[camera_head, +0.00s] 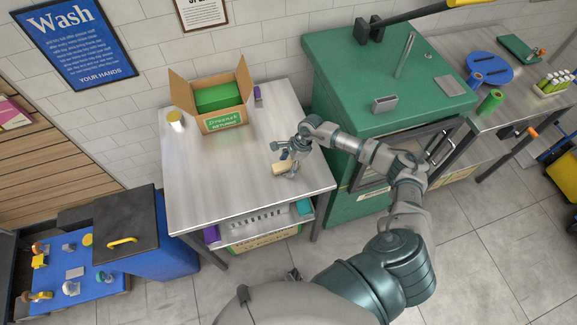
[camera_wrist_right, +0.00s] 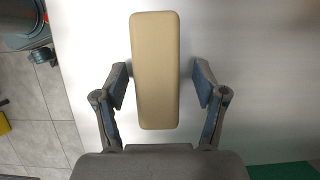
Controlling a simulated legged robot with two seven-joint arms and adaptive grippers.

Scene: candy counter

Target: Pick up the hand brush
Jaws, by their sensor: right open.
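The hand brush shows as a tan block with rounded edges (camera_wrist_right: 155,70) in the right wrist view, and as a small tan piece (camera_head: 281,168) on the metal table in the head view. Its bristles are not visible. My right gripper (camera_wrist_right: 160,86) is open, with one finger on each side of the block and a gap showing at both sides. In the head view my right gripper (camera_head: 284,156) is over the brush, near the table's right part. I cannot make out my left gripper in either view.
An open cardboard box (camera_head: 222,122) with green contents stands at the table's back. A white cup with a yellow top (camera_head: 176,121) is left of it. A green cabinet (camera_head: 345,85) borders the metal table (camera_head: 205,195) on the right. The table's left and front are clear.

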